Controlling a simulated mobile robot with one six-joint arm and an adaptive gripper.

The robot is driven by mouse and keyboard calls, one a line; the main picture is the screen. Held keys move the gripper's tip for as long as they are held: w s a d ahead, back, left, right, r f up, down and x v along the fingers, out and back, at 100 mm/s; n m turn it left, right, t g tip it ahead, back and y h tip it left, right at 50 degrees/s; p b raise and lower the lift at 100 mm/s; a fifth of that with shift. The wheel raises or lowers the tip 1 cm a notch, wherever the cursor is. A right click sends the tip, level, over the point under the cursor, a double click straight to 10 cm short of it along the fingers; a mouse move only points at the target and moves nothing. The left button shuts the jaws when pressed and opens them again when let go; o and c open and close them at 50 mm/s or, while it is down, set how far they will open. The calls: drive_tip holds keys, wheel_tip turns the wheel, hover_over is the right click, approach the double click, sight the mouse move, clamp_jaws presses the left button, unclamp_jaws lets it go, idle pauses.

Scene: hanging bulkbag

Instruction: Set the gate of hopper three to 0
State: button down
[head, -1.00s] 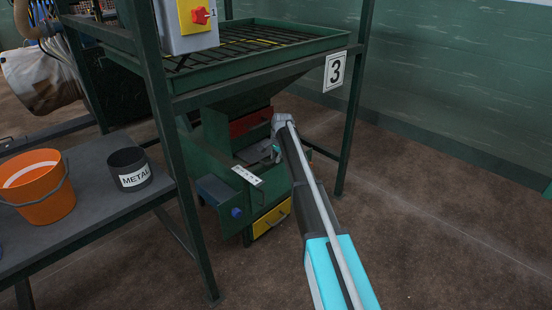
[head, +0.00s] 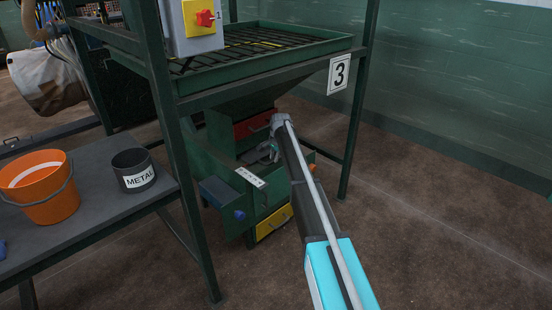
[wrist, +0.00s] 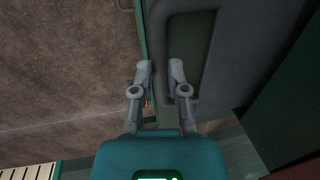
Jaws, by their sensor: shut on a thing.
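Hopper three stands under the green frame, marked by a white "3" sign (head: 339,73). Its green lower body (head: 215,165) carries a small white marked strip (head: 250,177), too small to read. My gripper (head: 270,152) reaches in from the right, just above and right of the strip, below a red panel (head: 252,124). In the wrist view my gripper (wrist: 159,68) has its two fingers either side of a thin green edge (wrist: 145,40), apparently part of the gate. The exact grip is small and partly hidden by my wrist in the head view.
A blue box part (head: 220,192) and a yellow panel (head: 273,222) sit low on the hopper. Frame legs (head: 352,130) stand close to my arm. A bench holds an orange bucket (head: 45,200) and a "METAL" pot (head: 134,172). Floor at right is clear.

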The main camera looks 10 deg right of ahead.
drive_tip(key=c, duration=0.6)
unclamp_jaws()
drive_tip(key=shift+w+a, duration=0.25)
drive_tip(key=shift+w, duration=0.05)
drive_tip(key=shift+c, duration=0.2)
drive_tip(key=shift+s+d, duration=0.15)
drive_tip(key=shift+s, duration=0.05)
